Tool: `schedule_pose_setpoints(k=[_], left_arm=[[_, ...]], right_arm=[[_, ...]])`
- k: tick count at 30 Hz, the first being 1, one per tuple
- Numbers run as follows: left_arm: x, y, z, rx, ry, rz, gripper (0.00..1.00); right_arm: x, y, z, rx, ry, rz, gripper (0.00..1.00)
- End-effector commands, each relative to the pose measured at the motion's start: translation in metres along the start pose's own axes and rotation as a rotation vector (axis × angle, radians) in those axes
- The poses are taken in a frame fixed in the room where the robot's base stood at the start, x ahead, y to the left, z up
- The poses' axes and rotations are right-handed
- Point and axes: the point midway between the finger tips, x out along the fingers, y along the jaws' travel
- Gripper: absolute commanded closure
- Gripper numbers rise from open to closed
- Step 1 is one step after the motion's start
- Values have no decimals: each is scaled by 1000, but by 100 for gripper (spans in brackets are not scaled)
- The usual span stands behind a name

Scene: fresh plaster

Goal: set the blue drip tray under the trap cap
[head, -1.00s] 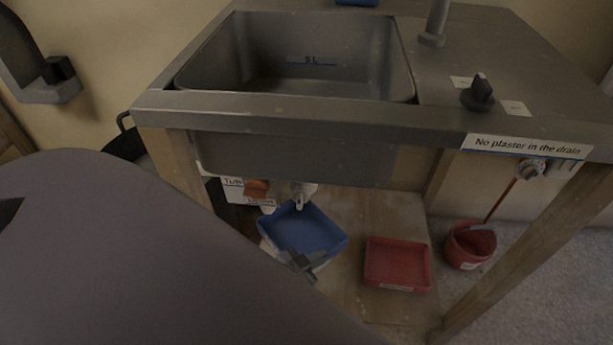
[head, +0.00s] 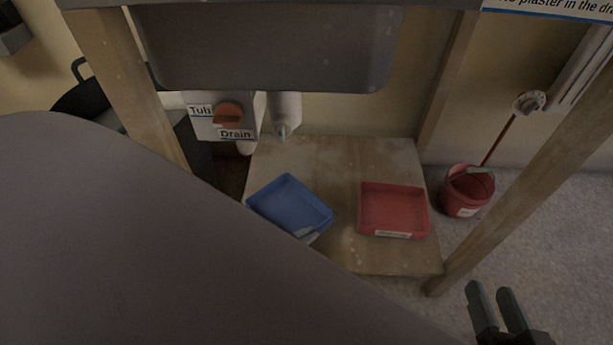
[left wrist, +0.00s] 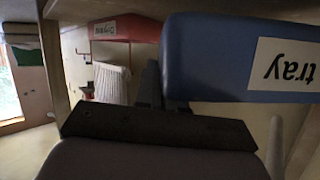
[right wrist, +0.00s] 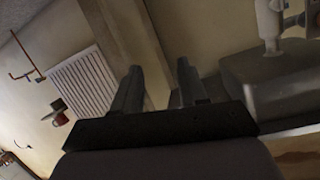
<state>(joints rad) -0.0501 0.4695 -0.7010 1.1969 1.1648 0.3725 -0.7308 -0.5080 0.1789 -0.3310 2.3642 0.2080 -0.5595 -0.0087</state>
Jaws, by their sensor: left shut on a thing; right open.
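The blue drip tray (head: 285,203) shows over the wooden shelf under the sink in the head view, turned slightly. I cannot tell if it touches the shelf. My left gripper (head: 310,235) is shut on its near edge, mostly hidden behind my arm. In the left wrist view, the blue tray (left wrist: 210,60) with its "tray" label is beside the fingers (left wrist: 160,88). The trap cap (head: 282,130) is at the lower end of the white trap, behind and above the tray. My right gripper (head: 497,305) is open and empty at the lower right, its fingers (right wrist: 158,88) apart.
A red tray (head: 393,211) lies on the shelf (head: 335,155), right of the blue one. A red bucket (head: 466,192) stands on the floor beyond the right table leg (head: 530,165). An orange valve handle (head: 229,114) is left of the trap. The basin (head: 265,50) hangs overhead.

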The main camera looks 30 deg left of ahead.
Motion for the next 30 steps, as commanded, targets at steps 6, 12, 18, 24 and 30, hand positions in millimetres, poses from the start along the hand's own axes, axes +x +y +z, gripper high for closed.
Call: schedule_pose_setpoints(k=[6,12,18,24,30], left_arm=[[9,2,20,1,2,-1,100],[17,4,38,1,2,-1,100],[17,4,40,1,2,-1,100],[17,5,40,-1,0,0,66],[17,5,40,-1,0,0,66]], right_arm=[[-5,8,5,-67,39,28,57],[-14,14,3,-154,94,62,57],[-17,14,-2,-175,109,70,57],[-16,14,-2,-174,108,70,57],[-16,14,-2,-174,108,70,57]])
